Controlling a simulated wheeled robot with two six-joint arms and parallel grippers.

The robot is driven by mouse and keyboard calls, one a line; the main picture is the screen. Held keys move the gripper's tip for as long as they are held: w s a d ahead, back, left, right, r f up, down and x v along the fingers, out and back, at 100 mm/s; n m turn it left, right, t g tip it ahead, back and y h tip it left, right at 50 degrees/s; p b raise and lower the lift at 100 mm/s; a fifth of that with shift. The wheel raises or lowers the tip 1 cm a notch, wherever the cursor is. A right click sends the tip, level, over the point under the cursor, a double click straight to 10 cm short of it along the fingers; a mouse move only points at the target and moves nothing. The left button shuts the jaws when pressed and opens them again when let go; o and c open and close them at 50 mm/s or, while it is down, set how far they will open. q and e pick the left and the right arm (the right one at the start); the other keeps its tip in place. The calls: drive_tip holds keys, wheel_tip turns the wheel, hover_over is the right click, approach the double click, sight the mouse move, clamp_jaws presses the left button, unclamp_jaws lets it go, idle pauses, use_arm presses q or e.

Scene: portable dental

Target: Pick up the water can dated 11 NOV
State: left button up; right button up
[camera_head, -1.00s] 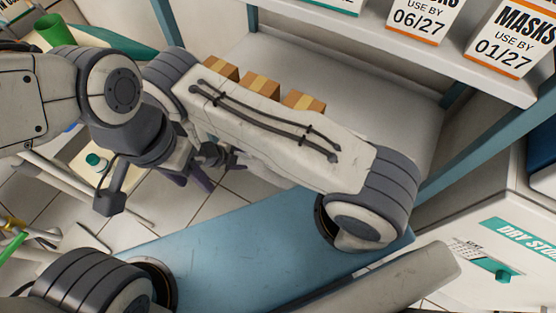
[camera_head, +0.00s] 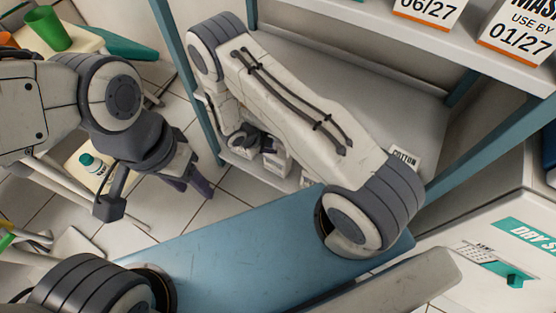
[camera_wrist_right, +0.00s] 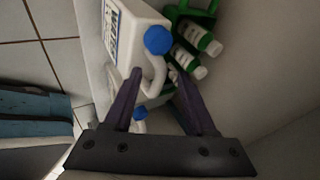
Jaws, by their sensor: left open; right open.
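In the right wrist view a white water can (camera_wrist_right: 125,35) with a blue cap lies sideways in the picture. Part of its "WATER" label shows, but no date can be read. My right gripper (camera_wrist_right: 160,75) is open, with its purple fingers near the can's handle; I cannot tell if they touch. A second blue cap (camera_wrist_right: 140,113) on a white can shows behind the left finger. In the head view, white containers (camera_head: 276,162) stand low under the shelf near my right wrist, largely hidden by my arm. My left gripper (camera_head: 192,186) is open and empty above the floor.
White bottles (camera_wrist_right: 187,62) with green parts stand close beside the can. The shelf unit's blue post (camera_head: 190,85) is near my right arm. A box marked "COTTON" (camera_head: 403,160) and a dry-storage cabinet (camera_head: 490,240) are at right. A green cup (camera_head: 48,28) is at upper left.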

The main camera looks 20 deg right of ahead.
clamp_jaws()
drive_tip(key=shift+w, duration=0.1)
idle(1.4)
